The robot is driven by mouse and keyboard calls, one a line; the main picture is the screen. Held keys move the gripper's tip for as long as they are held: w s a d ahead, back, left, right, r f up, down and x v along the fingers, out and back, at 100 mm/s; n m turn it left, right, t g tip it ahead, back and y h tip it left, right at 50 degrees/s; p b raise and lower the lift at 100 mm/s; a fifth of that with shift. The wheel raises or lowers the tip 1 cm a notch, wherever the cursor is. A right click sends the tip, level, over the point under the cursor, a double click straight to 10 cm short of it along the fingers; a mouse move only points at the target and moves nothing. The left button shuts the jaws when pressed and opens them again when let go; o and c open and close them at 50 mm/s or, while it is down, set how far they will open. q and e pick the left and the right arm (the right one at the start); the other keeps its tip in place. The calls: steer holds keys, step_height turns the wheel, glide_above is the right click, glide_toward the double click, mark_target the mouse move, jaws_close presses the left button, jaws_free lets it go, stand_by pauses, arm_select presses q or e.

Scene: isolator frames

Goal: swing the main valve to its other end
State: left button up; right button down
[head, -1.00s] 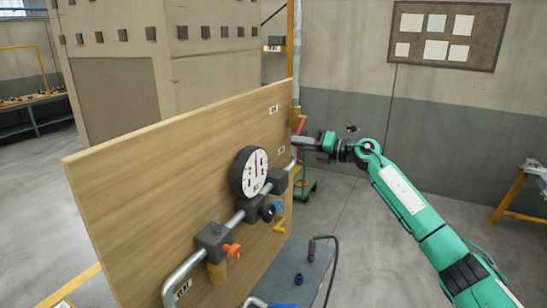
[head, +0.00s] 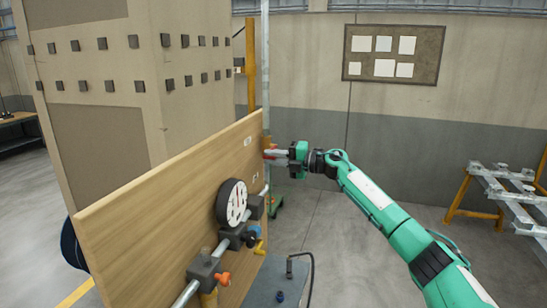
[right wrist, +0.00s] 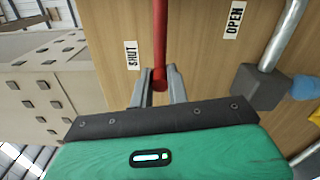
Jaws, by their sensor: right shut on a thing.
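The main valve's red lever (right wrist: 160,40) runs down from the top edge of the right wrist view to its rounded end between my right gripper's fingers. My right gripper (right wrist: 160,90) is shut on that end. The lever lies between the SHUT label (right wrist: 131,54) and the OPEN label (right wrist: 234,20), nearer to SHUT. The valve's pivot is out of the wrist view. In the head view my right gripper (head: 280,155) is at the far right end of the wooden board (head: 150,210), with a little of the red lever showing there. My left gripper is not in view.
A round dial gauge (head: 231,203), a grey pipe (head: 185,294) and an orange knob (head: 223,279) stand out from the board, nearer to me. A grey bench top (head: 265,275) lies below. The floor to the right is clear up to a yellow-legged rack (head: 458,195).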

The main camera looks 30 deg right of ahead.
steer(key=shift+d+r, duration=0.1)
steer(key=shift+r, duration=0.2)
steer(key=c, duration=1.5)
jaws_free()
steer(key=shift+c, duration=0.2)
steer(key=shift+o, duration=0.9)
steer(key=shift+w+f, duration=0.1)
steer(key=shift+f, duration=0.05)
steer(key=shift+s+d+f, duration=0.15)
steer(key=shift+s, duration=0.05)
steer(key=b+v, duration=0.7)
steer(key=v, duration=0.6)
steer(key=shift+s+b, duration=0.15)
steer(key=shift+b, duration=0.2)
steer(key=shift+d, duration=0.1)
